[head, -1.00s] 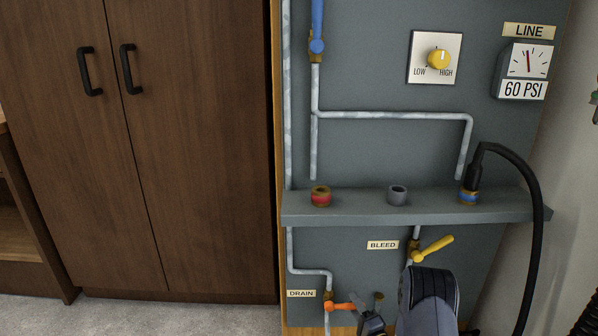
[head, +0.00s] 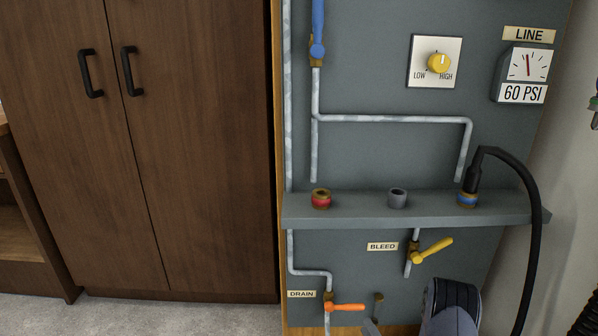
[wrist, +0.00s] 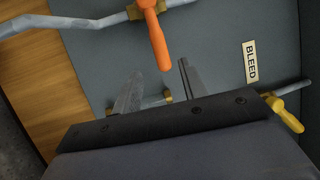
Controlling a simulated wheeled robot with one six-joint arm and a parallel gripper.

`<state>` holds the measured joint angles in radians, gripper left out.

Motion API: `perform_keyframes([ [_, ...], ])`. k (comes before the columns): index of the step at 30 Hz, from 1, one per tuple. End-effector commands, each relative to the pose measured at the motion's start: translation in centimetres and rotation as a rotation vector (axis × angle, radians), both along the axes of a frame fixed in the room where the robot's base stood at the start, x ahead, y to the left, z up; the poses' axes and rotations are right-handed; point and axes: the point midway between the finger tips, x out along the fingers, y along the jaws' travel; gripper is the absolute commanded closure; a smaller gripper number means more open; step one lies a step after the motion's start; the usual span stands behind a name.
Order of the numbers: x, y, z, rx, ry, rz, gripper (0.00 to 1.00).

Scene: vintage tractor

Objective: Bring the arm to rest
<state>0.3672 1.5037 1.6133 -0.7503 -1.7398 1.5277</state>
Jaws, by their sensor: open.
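My gripper (wrist: 157,86) shows in the wrist view with its two fingers apart and nothing between them. The orange drain handle (wrist: 154,38) lies just beyond the fingertips; I cannot tell the exact gap. In the head view the orange drain handle (head: 345,307) points right. My arm (head: 452,308) shows at the bottom edge of the head view, below the yellow bleed handle (head: 432,247). Most of my gripper is cut off there. The bleed handle also shows at the right of the wrist view (wrist: 286,115).
A grey panel (head: 385,155) carries pipes, a blue handle (head: 318,30), a yellow knob (head: 439,63) and a gauge (head: 527,65) marked 60 PSI. A shelf (head: 420,211) juts out above the arm. A black hose (head: 535,245) hangs at right. A brown cabinet (head: 190,160) stands left.

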Motion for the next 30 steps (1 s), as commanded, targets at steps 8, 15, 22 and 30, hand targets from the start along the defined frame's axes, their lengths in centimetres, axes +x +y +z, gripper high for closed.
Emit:
perform_keyframes([
  [8,0.7,0.5,0.0,-0.002,-0.006,0.006,0.59],
  [15,5.1,2.3,0.9,-0.001,-0.005,0.005,0.59],
  [22,7.7,3.1,2.5,-0.044,0.001,-0.002,0.59],
  [30,7.7,3.2,3.0,-0.147,0.0,-0.001,0.59],
])
